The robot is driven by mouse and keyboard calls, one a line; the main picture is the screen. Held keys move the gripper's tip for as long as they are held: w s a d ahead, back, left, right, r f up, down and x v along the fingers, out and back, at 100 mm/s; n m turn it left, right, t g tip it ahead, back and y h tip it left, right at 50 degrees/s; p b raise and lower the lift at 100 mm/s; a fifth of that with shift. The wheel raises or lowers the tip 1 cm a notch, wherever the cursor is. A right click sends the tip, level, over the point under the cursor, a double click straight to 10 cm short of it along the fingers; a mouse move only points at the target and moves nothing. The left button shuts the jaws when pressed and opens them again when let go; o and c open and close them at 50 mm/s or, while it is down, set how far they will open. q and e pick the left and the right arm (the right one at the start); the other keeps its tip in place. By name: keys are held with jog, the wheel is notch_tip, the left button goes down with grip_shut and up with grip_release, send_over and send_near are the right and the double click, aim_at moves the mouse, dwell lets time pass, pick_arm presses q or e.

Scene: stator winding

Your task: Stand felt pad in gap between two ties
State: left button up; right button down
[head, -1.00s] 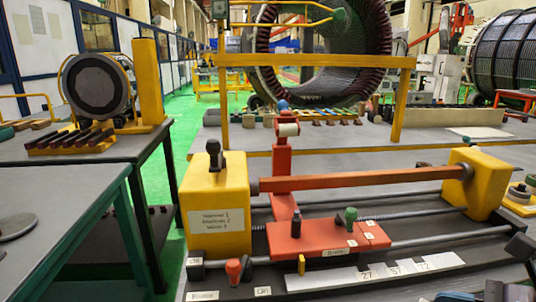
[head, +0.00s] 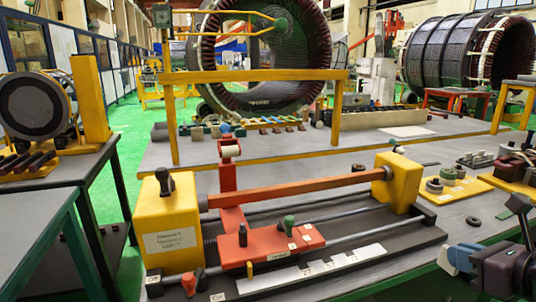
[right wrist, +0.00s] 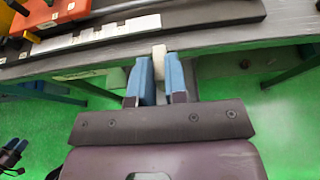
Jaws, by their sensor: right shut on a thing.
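My right gripper (head: 461,257) is at the lower right of the head view, in front of the bench's near edge. In the right wrist view, its blue fingers (right wrist: 160,83) are shut on a small off-white block, which looks like the felt pad (right wrist: 159,62). The pad sticks out past the fingertips, and a bit of it shows pale in the head view (head: 446,261). It is apart from the bench things. I cannot pick out the two ties in either view.
A winding machine with yellow end blocks (head: 166,222) and a red-brown bar (head: 290,190) stands on the grey bench. Yellow boards with rings (head: 455,188) and parts lie to its right. A large stator (head: 440,55) stands behind. Green floor lies below the gripper.

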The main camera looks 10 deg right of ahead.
jog(key=a+f+m+h+p, duration=0.1)
jog(key=a+f+p, duration=0.2)
jog(key=a, duration=0.8)
jog(key=a+f+p, duration=0.3)
jog(key=a+p, duration=0.1)
jog(key=a, duration=0.6)
pick_arm(q)
jog(key=shift+n, duration=0.3)
jog(key=r, duration=0.5)
jog(key=shift+s+a+r, duration=0.1)
jog(key=shift+s+a, duration=0.15)
jog(key=shift+a, duration=0.05)
pick_arm(e)
jog(key=f, duration=0.1)
jog(key=a+f, duration=0.1)
jog(key=f, duration=0.3)
jog(key=shift+s+a+f, duration=0.25)
jog(key=shift+s, duration=0.1)
